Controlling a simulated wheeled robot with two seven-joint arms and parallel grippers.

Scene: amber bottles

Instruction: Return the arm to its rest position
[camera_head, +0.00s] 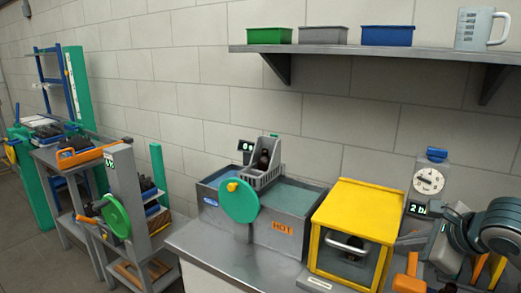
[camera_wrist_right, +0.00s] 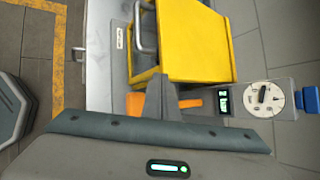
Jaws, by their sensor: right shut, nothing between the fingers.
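My right arm (camera_head: 490,230) shows at the lower right of the head view, dark grey, in front of the bench's right end. My right gripper (camera_wrist_right: 157,92) shows in the wrist view as grey fingers closed together with nothing between them. It is near the yellow box (camera_wrist_right: 190,40) and an orange handle (camera_wrist_right: 191,103). In the head view the fingertips are hard to make out. My left gripper is not in view.
The yellow box (camera_head: 362,207) stands on the bench beside a dial gauge (camera_head: 429,180). Left of it is a bath marked HOT (camera_head: 285,229) with a green wheel (camera_head: 238,201) and a grey basket (camera_head: 262,178) holding dark bottles. A wall shelf (camera_head: 380,51) carries bins and a jug.

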